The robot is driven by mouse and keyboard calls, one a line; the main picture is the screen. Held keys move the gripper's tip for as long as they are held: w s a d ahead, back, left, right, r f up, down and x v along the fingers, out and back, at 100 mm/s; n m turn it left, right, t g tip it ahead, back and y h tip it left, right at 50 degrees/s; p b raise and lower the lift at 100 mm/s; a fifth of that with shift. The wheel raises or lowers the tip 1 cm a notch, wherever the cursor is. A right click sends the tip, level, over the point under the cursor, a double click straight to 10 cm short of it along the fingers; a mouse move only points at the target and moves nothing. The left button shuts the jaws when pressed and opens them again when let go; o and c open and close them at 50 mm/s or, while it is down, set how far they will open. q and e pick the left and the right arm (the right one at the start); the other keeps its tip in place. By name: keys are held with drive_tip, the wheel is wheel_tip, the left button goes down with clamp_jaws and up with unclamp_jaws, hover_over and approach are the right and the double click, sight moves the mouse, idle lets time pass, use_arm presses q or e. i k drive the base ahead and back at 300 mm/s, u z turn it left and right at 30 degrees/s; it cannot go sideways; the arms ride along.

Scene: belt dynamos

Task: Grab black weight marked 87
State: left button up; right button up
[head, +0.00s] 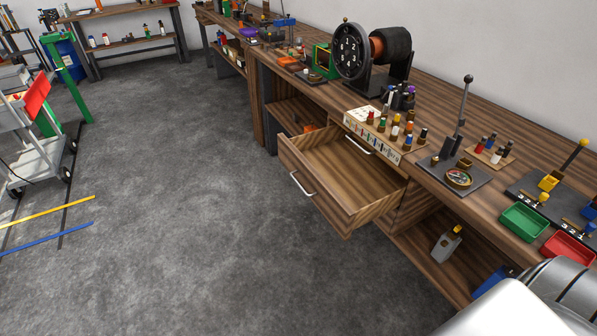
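I cannot make out a black weight marked 87; any numbers on the small parts are too small to read. Small dark upright pieces (404,97) stand on the bench beside the large dial machine (350,52). Other small pieces with black, red, green and white parts stand on a white labelled rack (374,137) in front of it. Neither of my grippers shows; a white and grey part of my own body fills the bottom right corner.
An open, empty wooden drawer (340,172) juts out from the wooden bench. A lever plate (458,177), a green tray (523,222) and a red tray (567,250) lie along the bench's right part. A cart (38,150) stands at left. The grey floor (200,220) between is clear.

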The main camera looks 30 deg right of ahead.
sight(423, 133)
drive_tip(key=z, duration=0.55)
drive_tip(key=k, duration=0.65)
drive_tip(key=z, duration=0.85)
drive_tip(key=i, duration=1.15)
